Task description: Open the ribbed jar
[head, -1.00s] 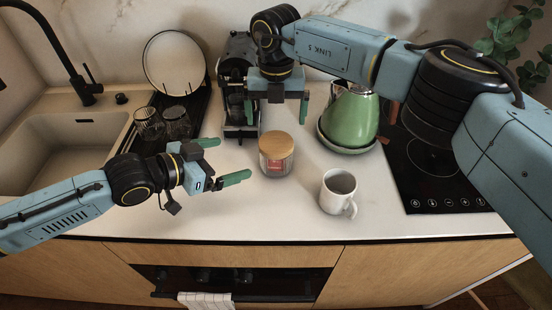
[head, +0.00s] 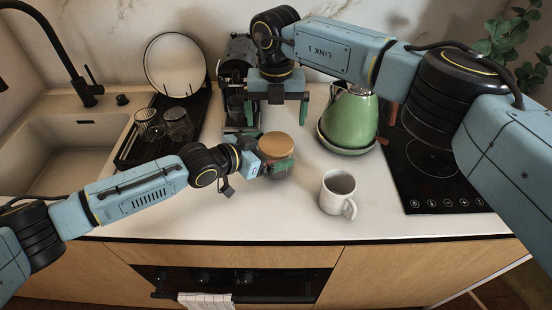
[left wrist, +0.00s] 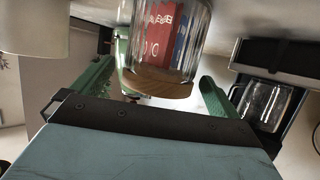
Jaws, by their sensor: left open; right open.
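The ribbed jar, clear glass with a red label and a round wooden lid, stands upright on the counter. Its lid (head: 275,142) is on, and the ribbed glass (left wrist: 195,35) shows in the left wrist view, where the picture is upside down. My left gripper (head: 272,156) is open, its green fingers on either side of the jar; contact cannot be told. The near finger hides much of the jar's body in the head view. My right gripper (head: 277,110) is open and empty, pointing down above and behind the jar.
A white mug (head: 338,190) stands right of the jar, near the front. A green kettle (head: 350,118) is behind it, beside the black hob (head: 440,180). A dark rack with glasses (head: 178,122) and a plate stands left. A black coffee machine (head: 237,70) is behind.

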